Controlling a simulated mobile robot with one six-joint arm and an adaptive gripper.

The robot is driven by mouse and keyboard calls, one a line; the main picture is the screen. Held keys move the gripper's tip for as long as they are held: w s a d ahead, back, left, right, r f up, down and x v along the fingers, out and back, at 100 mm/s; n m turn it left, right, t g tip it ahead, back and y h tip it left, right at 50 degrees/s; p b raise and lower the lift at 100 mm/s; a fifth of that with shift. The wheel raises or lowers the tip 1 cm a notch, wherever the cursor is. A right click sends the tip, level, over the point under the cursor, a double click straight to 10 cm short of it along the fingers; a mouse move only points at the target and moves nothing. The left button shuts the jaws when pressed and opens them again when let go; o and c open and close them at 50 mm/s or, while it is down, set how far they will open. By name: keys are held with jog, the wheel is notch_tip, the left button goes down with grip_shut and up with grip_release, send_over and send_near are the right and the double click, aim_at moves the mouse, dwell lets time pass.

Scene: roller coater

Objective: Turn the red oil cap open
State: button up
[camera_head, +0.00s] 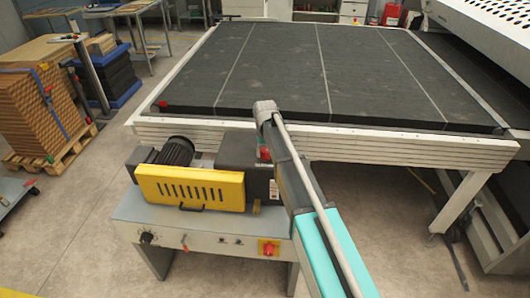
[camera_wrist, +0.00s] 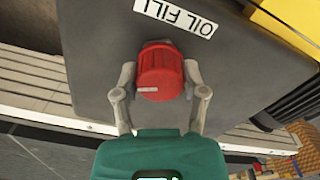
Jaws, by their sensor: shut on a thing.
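The red oil cap (camera_wrist: 160,74) sits on a dark grey housing (camera_wrist: 90,30) beside a white "OIL FILL" label (camera_wrist: 176,14) in the wrist view. The cap is ribbed and has a short white mark on its side. My gripper (camera_wrist: 158,80) is shut on the cap, with one grey finger on each side of it. In the head view, a small bit of red (camera_head: 265,153) shows by the grey housing (camera_head: 237,150), next to my arm. My arm hides much of the gripper there.
A yellow vented guard (camera_head: 190,187) and a black motor (camera_head: 176,151) stand left of the housing. A red and yellow switch (camera_head: 268,248) is on the machine's front. A large dark table (camera_head: 290,75) lies behind. Open floor (camera_head: 70,240) is at left.

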jog(key=n, duration=0.7)
jog(key=shift+s, duration=0.1)
jog(key=n, duration=0.7)
jog(key=shift+n, duration=0.3)
jog(key=o, duration=1.1)
jog(key=shift+o, duration=0.2)
jog(key=shift+m, duration=0.4)
